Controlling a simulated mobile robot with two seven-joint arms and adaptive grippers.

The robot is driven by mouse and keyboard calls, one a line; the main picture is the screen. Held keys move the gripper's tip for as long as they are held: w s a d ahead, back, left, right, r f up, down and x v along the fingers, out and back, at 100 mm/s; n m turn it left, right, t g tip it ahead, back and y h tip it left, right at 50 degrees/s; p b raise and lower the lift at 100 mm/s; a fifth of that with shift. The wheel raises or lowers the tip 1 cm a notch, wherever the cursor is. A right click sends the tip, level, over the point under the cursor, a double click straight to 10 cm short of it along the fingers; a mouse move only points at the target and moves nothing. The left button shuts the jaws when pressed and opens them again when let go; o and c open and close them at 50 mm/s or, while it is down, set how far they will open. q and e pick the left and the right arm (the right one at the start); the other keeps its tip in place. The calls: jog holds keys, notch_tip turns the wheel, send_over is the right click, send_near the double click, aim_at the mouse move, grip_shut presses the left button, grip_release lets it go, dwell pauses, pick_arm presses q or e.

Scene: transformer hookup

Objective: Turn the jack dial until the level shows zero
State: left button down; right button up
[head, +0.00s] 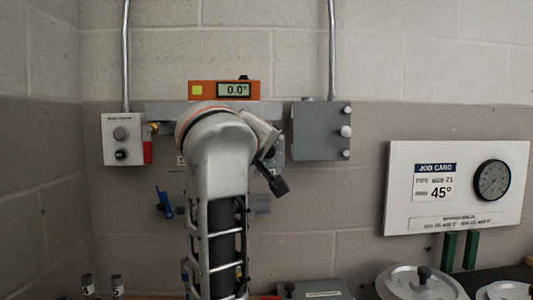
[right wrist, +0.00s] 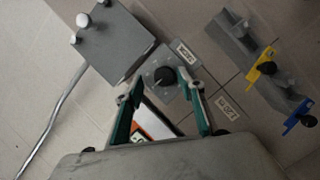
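The level (head: 225,90) is an orange bar at the top of the wall fittings in the head view. Its display reads 0.0°. The jack dial (right wrist: 164,78) is a black knob on a grey plate in the right wrist view. My right gripper (right wrist: 161,93) is open, with its teal fingers spread to either side in front of the dial and nothing held between them. Whether a finger touches the dial cannot be told. In the head view my right arm hides the dial and most of the gripper.
A grey box (head: 321,130) with knobs is right of my arm. A white control box (head: 122,138) is at left. Blue (right wrist: 300,117) and yellow (right wrist: 262,69) valve handles sit right of the dial in the wrist view. A job card board (head: 456,187) hangs at right.

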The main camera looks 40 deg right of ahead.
notch_tip(320, 180, up, 8)
jog(key=shift+s+r, duration=0.1)
jog(key=shift+r, duration=0.5)
jog(key=shift+f, duration=0.1)
